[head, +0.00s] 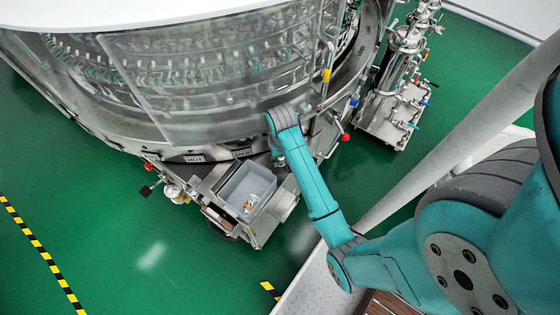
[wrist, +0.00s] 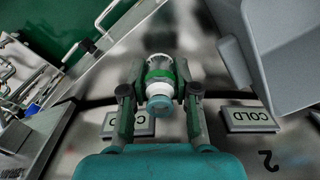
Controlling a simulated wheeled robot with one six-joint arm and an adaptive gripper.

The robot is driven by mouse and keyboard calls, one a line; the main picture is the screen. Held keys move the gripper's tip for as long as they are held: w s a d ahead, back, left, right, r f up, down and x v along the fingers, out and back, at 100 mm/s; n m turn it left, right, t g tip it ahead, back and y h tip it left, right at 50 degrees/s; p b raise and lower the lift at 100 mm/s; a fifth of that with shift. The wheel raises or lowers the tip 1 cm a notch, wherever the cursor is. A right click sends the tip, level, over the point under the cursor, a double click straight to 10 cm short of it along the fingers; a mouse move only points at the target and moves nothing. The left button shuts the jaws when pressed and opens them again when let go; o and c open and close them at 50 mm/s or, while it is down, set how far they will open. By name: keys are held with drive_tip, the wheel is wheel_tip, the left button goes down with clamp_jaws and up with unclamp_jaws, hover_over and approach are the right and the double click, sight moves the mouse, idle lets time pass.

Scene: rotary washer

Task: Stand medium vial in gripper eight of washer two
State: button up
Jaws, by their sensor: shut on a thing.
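In the wrist view my gripper (wrist: 160,76) is shut on the vial (wrist: 159,88), one finger on each side. The vial shows a pale, clear-looking body, a white collar and a blue-green end towards the camera. The washer (head: 200,80) is the large round machine in the head view, with rows of small holders (head: 180,65) behind its clear wall. Gripper eight cannot be picked out. A dark "2" (wrist: 266,160) is marked on the washer's metal surface in the wrist view.
A grey bin (head: 232,180) with small white and orange items stands at the washer's front. A pipe-and-valve unit (head: 400,75) stands at the right. The green floor (head: 110,230) is clear at lower left.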

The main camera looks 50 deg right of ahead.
drive_tip(key=shift+w+f, duration=0.2)
drive_tip(key=shift+f, duration=1.1)
drive_tip(key=o, duration=0.8)
drive_tip(key=shift+f, duration=0.15)
